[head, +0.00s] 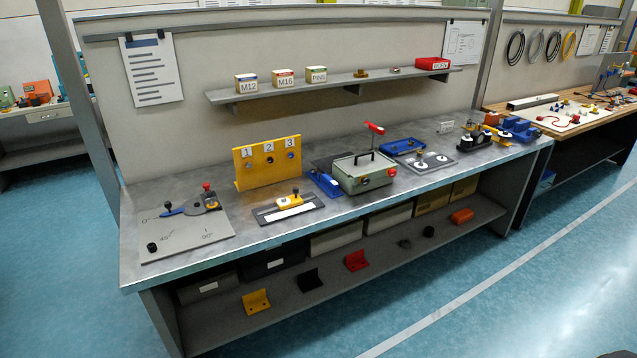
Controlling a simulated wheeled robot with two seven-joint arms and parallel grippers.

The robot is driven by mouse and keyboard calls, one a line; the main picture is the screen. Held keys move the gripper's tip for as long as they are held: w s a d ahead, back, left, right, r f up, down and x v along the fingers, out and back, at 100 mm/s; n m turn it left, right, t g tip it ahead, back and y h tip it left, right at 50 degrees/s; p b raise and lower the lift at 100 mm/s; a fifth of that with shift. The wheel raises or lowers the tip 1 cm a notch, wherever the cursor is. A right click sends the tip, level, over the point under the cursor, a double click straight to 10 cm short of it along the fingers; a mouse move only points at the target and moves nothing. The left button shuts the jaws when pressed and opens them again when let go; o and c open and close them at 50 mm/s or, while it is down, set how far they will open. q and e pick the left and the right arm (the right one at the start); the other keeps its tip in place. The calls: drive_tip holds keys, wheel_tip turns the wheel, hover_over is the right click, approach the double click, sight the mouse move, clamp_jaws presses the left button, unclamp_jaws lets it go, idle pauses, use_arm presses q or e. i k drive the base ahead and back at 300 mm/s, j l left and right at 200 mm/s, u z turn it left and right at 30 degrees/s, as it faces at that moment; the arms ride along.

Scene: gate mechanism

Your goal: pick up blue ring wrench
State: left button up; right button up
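I cannot tell for sure which thing is the blue ring wrench. A slim blue piece (173,212) lies at the left of the bench on a grey plate with angle marks (185,236), pointing left from a grey disc with a red-topped knob. A blue block-like part (325,183) sits in the middle, against the left side of a grey-green box (362,173). A shallow blue tray (403,146) lies behind and right of that box. Neither gripper is in view.
The metal workbench (232,222) also carries a yellow numbered panel (268,162), a dark plate with a yellow block (289,204) and a plate with two white discs (427,162). A wall shelf (335,87) hangs above. Blue floor in front is clear.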

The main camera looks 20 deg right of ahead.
sight(326, 178)
drive_tip(key=i+l+u, duration=0.15)
drive_tip(key=l, duration=0.6)
drive_tip(key=l+u, duration=0.2)
drive_tip(key=l, duration=0.6)
